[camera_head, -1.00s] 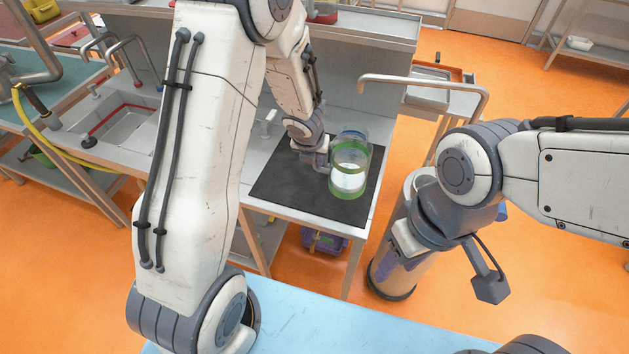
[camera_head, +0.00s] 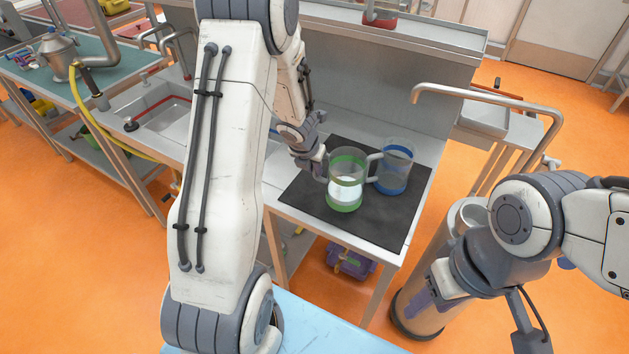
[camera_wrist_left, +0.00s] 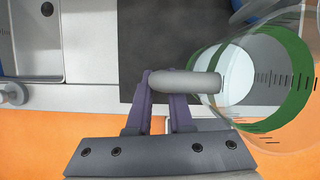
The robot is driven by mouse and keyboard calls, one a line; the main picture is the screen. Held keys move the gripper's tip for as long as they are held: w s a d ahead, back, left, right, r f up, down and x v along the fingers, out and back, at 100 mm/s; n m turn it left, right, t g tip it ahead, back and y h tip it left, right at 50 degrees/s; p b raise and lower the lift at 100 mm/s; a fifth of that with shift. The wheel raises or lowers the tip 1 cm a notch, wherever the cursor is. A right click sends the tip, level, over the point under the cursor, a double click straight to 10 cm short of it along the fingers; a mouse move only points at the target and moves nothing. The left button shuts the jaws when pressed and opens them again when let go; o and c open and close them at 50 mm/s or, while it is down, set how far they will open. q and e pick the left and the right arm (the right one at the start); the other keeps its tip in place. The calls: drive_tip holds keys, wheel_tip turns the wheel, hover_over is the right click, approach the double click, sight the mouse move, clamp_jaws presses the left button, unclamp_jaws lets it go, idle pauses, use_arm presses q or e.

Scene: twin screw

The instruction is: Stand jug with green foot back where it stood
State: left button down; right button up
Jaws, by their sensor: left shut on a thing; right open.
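The clear jug with the green foot (camera_head: 345,192) has green bands and a white patch. It is upright over the front part of the dark mat (camera_head: 378,230); I cannot tell whether its foot touches the mat. My left gripper (camera_head: 322,170) is shut on its handle, at the jug's left. In the left wrist view the fingers (camera_wrist_left: 168,88) close around the pale handle (camera_wrist_left: 190,84), with the green-banded jug (camera_wrist_left: 287,85) to the right. A similar jug with a blue foot (camera_head: 394,172) stands on the mat, behind and right. My right gripper (camera_head: 425,293) is open, partly hidden, away from both jugs.
The mat lies on a metal bench with a back panel (camera_head: 370,100). A sink (camera_head: 160,112) is at the left. A bent metal rail (camera_head: 490,97) and a tall cylindrical bin (camera_head: 413,312) are at the right. Bare mat shows in front of the blue-footed jug.

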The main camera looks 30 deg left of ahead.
sight(314, 176)
use_arm(q)
wheel_tip(314, 176, down, 4)
drive_tip(key=b, duration=0.3)
drive_tip(key=shift+r, duration=0.15)
drive_tip(key=c, duration=0.8)
unclamp_jaws()
